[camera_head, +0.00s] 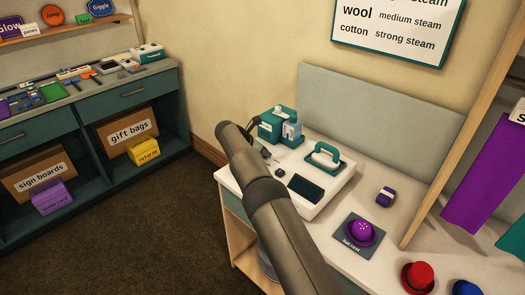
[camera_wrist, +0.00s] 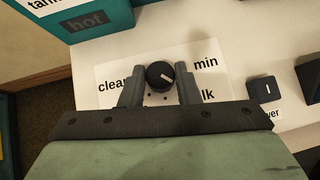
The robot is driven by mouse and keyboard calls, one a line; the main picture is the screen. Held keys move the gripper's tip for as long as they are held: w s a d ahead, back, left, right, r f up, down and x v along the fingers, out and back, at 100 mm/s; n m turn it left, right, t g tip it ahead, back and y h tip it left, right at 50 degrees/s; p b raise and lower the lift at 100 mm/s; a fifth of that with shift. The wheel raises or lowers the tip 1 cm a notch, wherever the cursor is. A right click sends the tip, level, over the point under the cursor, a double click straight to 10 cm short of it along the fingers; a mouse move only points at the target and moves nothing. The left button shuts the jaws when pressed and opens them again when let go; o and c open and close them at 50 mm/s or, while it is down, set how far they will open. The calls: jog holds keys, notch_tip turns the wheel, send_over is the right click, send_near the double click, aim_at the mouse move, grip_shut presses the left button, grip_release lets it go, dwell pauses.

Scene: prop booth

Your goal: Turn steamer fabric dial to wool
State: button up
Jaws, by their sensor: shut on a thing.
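The steamer's white base (camera_head: 318,205) stands on the counter, with a teal tank (camera_head: 272,126) at its back left. In the wrist view the black round dial (camera_wrist: 160,75) sits on a white label plate (camera_wrist: 107,73). Its white pointer line points up and right, roughly toward the word "min". Other words read "clea…" at left and "…lk" at lower right, partly covered by my fingers. The word wool does not show on the plate. My gripper (camera_wrist: 160,78) is shut on the dial, one finger each side. In the head view my arm hides the dial.
A teal-handled steam head (camera_head: 325,155) rests on the base, near a dark panel (camera_head: 305,187). A small power switch (camera_wrist: 265,90) is right of the dial. A wall chart (camera_head: 397,30) lists wool as medium steam. A purple hat (camera_head: 361,232) stands at front right.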

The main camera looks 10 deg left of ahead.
jog(key=o, duration=1)
jog(key=shift+c, duration=0.2)
jog(key=b+v, duration=0.2)
jog(key=v, duration=1.5)
jog(key=shift+s+a, duration=0.15)
jog(key=shift+r, duration=0.1)
